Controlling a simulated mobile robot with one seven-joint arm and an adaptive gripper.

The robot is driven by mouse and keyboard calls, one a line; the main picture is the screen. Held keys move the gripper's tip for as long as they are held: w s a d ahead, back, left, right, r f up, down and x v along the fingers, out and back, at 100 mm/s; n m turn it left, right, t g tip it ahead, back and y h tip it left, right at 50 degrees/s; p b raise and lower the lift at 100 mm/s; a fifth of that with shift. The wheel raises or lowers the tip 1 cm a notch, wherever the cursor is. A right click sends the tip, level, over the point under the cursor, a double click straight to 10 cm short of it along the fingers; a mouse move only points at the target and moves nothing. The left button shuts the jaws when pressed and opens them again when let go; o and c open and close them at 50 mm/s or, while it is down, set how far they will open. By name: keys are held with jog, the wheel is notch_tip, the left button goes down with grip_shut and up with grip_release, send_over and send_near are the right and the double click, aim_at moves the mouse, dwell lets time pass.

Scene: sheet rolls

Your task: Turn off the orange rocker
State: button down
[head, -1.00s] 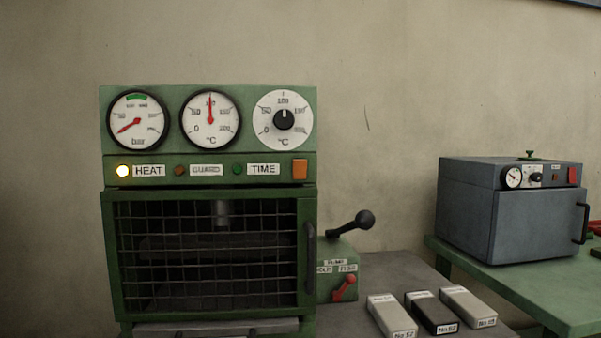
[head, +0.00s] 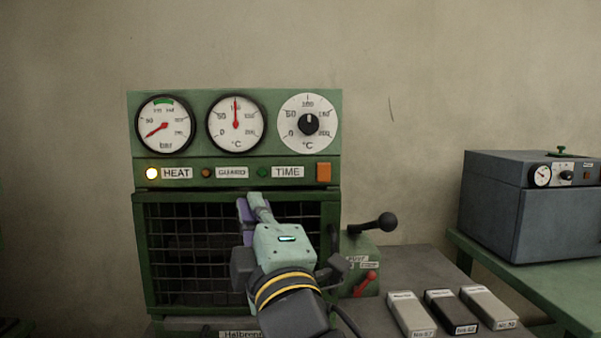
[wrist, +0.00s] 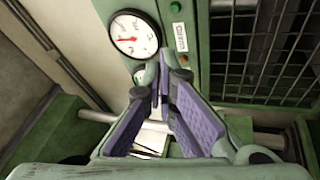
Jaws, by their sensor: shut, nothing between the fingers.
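The orange rocker (head: 323,173) sits at the right end of the green press's label strip, beside the TIME label. The yellow HEAT lamp (head: 152,173) at the strip's left end is lit. My gripper (head: 248,204) is in front of the mesh guard, below the strip and left of the rocker, apart from it. In the wrist view my gripper (wrist: 160,84) shows purple finger pads, with the tips close together and nothing between them. The rocker is not visible in the wrist view.
The press carries two gauges (head: 235,124) and a black-knobbed dial (head: 308,124). A black ball lever (head: 386,222) and red lever (head: 371,277) stand right of the guard. Several blocks (head: 452,311) lie on the grey table. A grey oven (head: 520,205) stands farther right.

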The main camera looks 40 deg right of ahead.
jog(key=s+d+f+m+g+h, duration=0.1)
jog(key=s+d+g+h, duration=0.2)
jog(key=s+d+h, duration=0.2)
jog(key=s+d, duration=0.2)
jog(key=d, duration=0.1)
jog(key=shift+d+f+m+g, duration=0.15)
jog(key=shift+d+m+g, duration=0.15)
jog(key=shift+g, duration=0.1)
jog(key=p, duration=0.6)
send_near(323, 173)
jog(key=x, duration=0.5)
jog(key=shift+w+d, duration=0.2)
jog(key=shift+w, duration=0.15)
jog(key=shift+w+d+p, duration=0.3)
jog(key=shift+w+p, duration=0.05)
jog(key=shift+w, duration=0.15)
jog(key=shift+r, duration=0.25)
